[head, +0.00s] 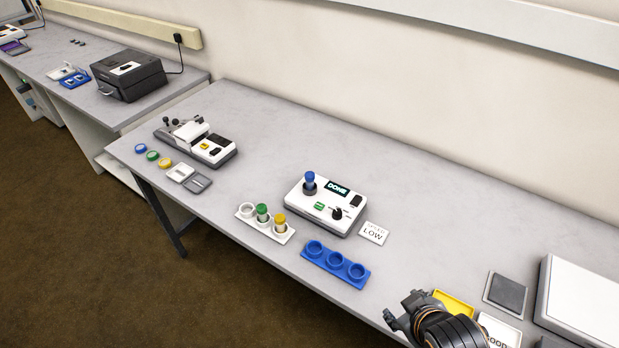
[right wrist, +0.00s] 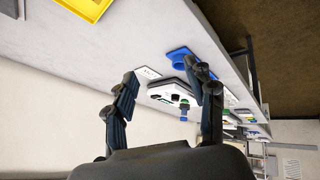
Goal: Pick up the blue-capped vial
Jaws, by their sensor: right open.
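The blue-capped vial (head: 309,181) stands upright in the dark holder at the left of a white device (head: 328,222), whose display reads DONE. In the right wrist view the device (right wrist: 172,92) shows upside down between the fingers, with the small blue-capped vial (right wrist: 183,118) at its far side. My right gripper (head: 402,308) is at the bottom right of the head view, over the bench's front edge, well apart from the vial. In the right wrist view my right gripper (right wrist: 168,95) is open, with nothing between its fingers. My left gripper is not in view.
A white rack (head: 264,232) holds a green-capped and a yellow-capped vial, with one empty place. A blue rack (head: 335,266) with empty cups lies in front of the device. A LOW card (head: 374,233) and a yellow tray (head: 455,304) lie to the right. The bench behind is clear.

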